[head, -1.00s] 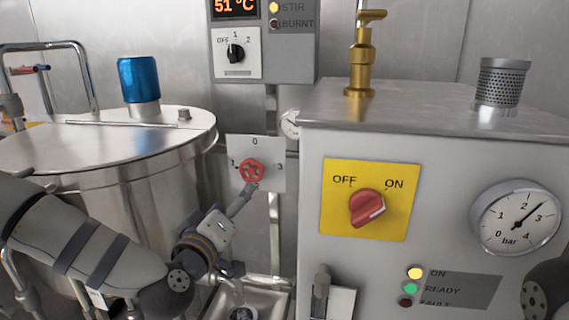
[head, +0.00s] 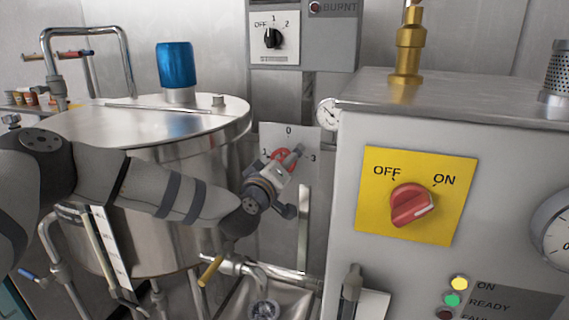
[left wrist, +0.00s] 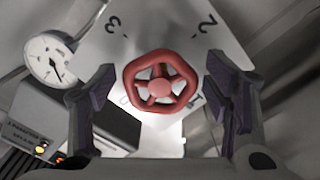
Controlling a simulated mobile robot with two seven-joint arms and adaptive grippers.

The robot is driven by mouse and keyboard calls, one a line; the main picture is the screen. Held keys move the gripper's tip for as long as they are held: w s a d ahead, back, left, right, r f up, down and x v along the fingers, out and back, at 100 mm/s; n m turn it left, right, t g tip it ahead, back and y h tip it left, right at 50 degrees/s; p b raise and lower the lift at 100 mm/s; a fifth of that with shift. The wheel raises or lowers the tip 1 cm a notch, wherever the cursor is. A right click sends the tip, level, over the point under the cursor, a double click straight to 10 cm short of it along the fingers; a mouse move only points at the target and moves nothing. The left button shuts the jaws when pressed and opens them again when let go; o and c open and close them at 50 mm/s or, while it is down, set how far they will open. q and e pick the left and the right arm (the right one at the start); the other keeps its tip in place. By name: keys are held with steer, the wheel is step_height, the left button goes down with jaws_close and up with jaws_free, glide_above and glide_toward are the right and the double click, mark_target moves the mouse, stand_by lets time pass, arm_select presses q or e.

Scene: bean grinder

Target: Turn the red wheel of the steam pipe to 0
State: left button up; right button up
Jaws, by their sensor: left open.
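The red wheel (head: 279,156) sits on a pale plate (head: 305,140) marked 0 at the top, 1 at left and 3 at right. In the head view my left gripper (head: 290,172) partly covers the wheel and the lower plate. In the left wrist view the five-sided red wheel (left wrist: 160,83) lies between the two dark fingers of my open left gripper (left wrist: 160,75), with a gap on each side. The plate's 3 and 2 show above it, tilted. I cannot tell which number the wheel is set to. My right gripper is out of view.
A steel tank (head: 150,135) with a blue cap (head: 177,65) stands left, behind my left arm. A steam cabinet (head: 350,200) with a red OFF/ON knob (head: 412,205) stands close on the right. A small gauge (head: 328,114) is between them.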

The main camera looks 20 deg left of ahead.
arm_select(q)
steer(key=c, duration=1.2)
steer(key=shift+r, duration=0.1)
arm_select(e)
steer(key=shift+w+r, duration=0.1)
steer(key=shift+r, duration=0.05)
